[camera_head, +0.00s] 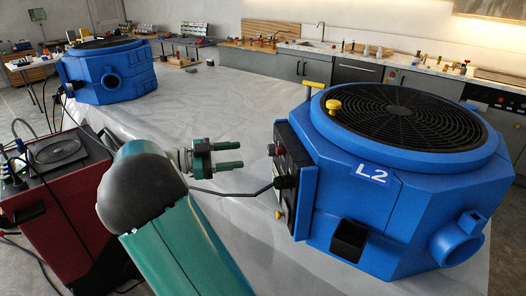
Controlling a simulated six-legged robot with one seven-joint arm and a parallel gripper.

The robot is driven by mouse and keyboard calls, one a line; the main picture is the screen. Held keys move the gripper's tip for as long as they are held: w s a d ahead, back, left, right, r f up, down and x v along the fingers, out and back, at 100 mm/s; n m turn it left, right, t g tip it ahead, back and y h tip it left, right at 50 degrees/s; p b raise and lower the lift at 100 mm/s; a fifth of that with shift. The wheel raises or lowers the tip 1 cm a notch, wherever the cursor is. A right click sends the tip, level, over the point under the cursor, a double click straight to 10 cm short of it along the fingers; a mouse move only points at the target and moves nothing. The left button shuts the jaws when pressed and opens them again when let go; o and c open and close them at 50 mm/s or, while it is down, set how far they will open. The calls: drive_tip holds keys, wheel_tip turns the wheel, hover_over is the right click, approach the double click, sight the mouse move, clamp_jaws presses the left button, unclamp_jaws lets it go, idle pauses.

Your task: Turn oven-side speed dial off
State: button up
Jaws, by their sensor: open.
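A large blue fan unit marked L2 (420,190) stands at the right, with a round black grille on top. Its dark control panel (293,185) is on its left side and shows at a steep angle. A small red knob (271,150) sticks out near the top of the panel, with dark knobs or plugs beside and below it. Which one is the speed dial, and its setting, I cannot tell. My gripper (236,156) has green fingers, is open and empty, and points right toward the panel, apart from it.
A second blue fan unit (108,72) stands at the far left. A dark red machine (60,190) with cables is at the left front. A black cable runs to the L2 panel. A counter with cabinets (300,66) lines the back wall.

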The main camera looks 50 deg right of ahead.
sight(268, 151)
drive_tip(key=x, duration=0.9)
drive_tip(key=shift+d, duration=0.1)
drive_tip(key=shift+f, duration=0.1)
drive_tip(key=c, duration=1)
